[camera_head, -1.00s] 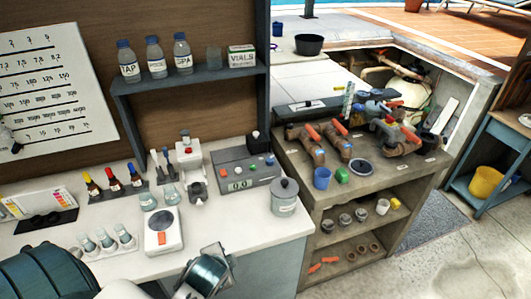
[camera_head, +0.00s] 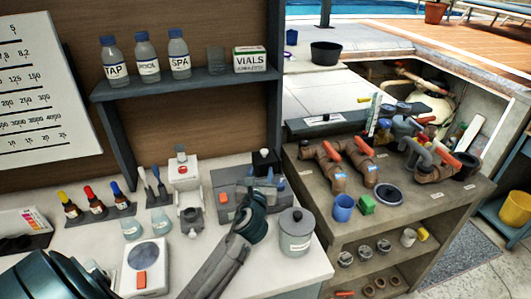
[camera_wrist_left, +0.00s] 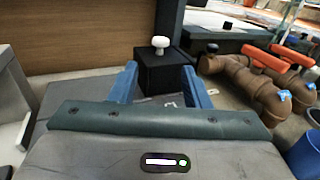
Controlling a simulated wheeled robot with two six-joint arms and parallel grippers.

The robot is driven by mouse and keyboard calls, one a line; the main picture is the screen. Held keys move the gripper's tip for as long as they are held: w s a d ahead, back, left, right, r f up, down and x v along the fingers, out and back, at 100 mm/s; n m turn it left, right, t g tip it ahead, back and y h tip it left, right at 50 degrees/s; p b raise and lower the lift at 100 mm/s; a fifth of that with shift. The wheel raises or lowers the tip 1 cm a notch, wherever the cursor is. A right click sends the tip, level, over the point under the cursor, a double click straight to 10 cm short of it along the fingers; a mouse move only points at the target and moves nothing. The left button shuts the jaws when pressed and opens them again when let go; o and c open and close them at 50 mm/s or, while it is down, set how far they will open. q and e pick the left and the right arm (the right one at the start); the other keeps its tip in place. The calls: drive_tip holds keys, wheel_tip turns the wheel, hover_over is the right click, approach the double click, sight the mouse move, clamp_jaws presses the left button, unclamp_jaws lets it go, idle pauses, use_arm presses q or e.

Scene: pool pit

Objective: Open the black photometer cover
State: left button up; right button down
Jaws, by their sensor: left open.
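The black photometer cover (camera_head: 264,160) is a small dark box with a pale knob on top. It stands at the back right of the grey photometer (camera_head: 226,184) and appears closed. My left gripper (camera_head: 266,180) reaches over the photometer, just in front of the cover, and hides part of the front panel. In the left wrist view the open blue fingers (camera_wrist_left: 160,76) point at the cover (camera_wrist_left: 168,74), one toward each side, with its white knob (camera_wrist_left: 160,43) above them. Contact cannot be told. My right gripper is not in view.
A lidded grey canister (camera_head: 296,232) stands right of my left arm. A white instrument (camera_head: 184,177) and several glass bottles stand to the left. A shelf (camera_head: 190,82) hangs behind and above. Brown pipes with red handles (camera_head: 333,150) lie on the right bench.

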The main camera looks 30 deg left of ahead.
sight(264, 155)
use_arm(q)
drive_tip(key=shift+w+a+r, duration=0.25)
drive_tip(key=shift+w+r, duration=0.1)
drive_tip(key=shift+w, duration=0.2)
drive_tip(key=p+x, duration=0.2)
drive_tip(key=x, duration=0.5)
drive_tip(key=shift+w+a+f, duration=0.15)
drive_tip(key=shift+w, duration=0.15)
drive_tip(key=shift+x, duration=0.75)
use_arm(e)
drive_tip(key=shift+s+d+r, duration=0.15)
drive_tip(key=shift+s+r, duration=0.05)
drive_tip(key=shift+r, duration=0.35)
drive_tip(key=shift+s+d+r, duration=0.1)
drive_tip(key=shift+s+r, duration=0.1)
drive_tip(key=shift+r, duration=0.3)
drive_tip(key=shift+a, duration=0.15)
use_arm(q)
clamp_jaws()
drive_tip(key=shift+a, duration=0.1)
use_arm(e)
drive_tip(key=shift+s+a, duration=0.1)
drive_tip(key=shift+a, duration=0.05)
